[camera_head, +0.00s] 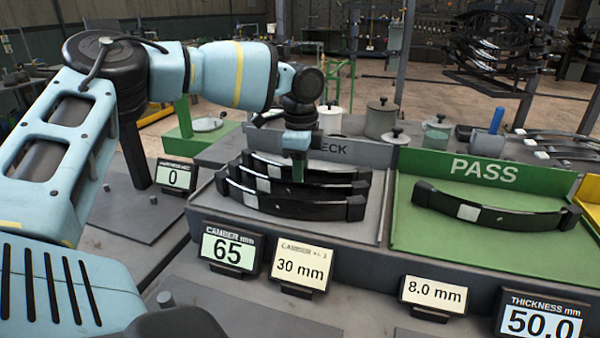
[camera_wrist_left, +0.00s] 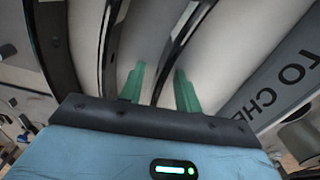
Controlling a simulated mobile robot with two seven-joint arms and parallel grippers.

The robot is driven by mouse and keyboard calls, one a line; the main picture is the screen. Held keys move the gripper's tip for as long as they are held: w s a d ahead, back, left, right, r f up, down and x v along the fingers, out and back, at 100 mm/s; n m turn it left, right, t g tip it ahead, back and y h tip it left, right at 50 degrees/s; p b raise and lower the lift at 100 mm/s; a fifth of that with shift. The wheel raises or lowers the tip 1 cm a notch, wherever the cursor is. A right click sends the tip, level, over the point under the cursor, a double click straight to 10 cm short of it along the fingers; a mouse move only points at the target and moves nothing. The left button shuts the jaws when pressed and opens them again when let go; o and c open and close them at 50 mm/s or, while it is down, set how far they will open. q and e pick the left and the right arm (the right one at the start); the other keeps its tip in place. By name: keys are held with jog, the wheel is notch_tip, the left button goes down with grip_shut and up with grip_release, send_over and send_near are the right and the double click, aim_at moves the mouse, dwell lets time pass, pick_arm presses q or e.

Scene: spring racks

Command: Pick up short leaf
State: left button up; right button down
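Several dark curved spring leaves with pale labels lie one behind another in the grey TO CHECK tray (camera_head: 368,222). The front leaf (camera_head: 325,209) shows most fully; the leaves behind it are partly hidden, so I cannot tell which is the short leaf. My left gripper (camera_head: 298,172) points down over the middle of this group. In the left wrist view its green fingers (camera_wrist_left: 160,88) are apart, with a dark leaf (camera_wrist_left: 174,55) running between them and a visible gap. Another leaf (camera_wrist_left: 109,45) lies to the left of the fingers. My right gripper is out of view.
One leaf (camera_head: 490,214) lies in the green PASS tray (camera_head: 430,240) to the right. Displays (camera_head: 228,249) and number cards (camera_head: 300,266) stand along the front. Pots and weights (camera_head: 381,118) stand behind the trays, and a hardness display (camera_head: 175,177) is at left.

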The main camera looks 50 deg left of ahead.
pick_arm(q)
jog(key=shift+f, duration=0.15)
grip_shut()
dwell(0.4)
notch_tip(320, 180, up, 10)
jog(key=shift+r, duration=0.15)
dwell(0.4)
